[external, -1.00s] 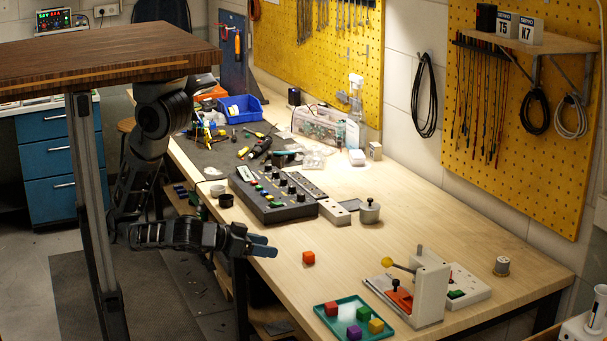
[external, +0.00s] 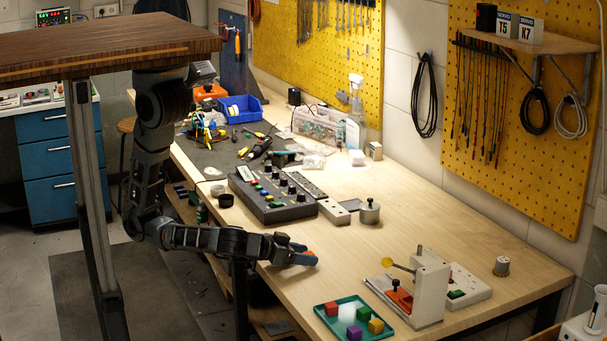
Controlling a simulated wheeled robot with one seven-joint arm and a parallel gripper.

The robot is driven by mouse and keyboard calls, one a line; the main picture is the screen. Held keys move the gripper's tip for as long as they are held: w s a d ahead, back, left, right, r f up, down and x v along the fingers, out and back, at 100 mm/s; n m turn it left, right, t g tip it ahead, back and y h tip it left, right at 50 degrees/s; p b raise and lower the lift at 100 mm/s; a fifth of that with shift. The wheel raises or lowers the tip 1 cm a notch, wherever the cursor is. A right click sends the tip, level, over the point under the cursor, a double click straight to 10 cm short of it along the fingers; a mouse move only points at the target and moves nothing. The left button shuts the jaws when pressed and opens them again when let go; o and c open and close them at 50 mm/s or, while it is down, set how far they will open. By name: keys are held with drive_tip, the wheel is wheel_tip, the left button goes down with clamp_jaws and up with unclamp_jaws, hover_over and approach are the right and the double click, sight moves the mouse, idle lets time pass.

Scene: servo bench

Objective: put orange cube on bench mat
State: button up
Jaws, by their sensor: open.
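The orange cube (external: 311,254) lies on the wooden bench top near its front edge, mostly hidden by my gripper. My gripper (external: 308,255) is open and low over the bench, its fingers reaching around the cube. I cannot tell whether the fingers touch it. The bench mat (external: 221,161) is a dark grey sheet at the far left end of the bench, with tools and small parts lying on it.
A control box (external: 272,208) with coloured buttons stands between the cube and the mat. A teal tray (external: 321,319) with several coloured cubes is at the front. A white fixture (external: 431,290) stands to the right. The bench around the lidded metal pot (external: 370,213) is fairly clear.

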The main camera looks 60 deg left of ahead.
drive_tip(key=shift+w+f, duration=0.1)
drive_tip(key=shift+w, duration=0.05)
drive_tip(key=shift+c, duration=0.4)
clamp_jaws()
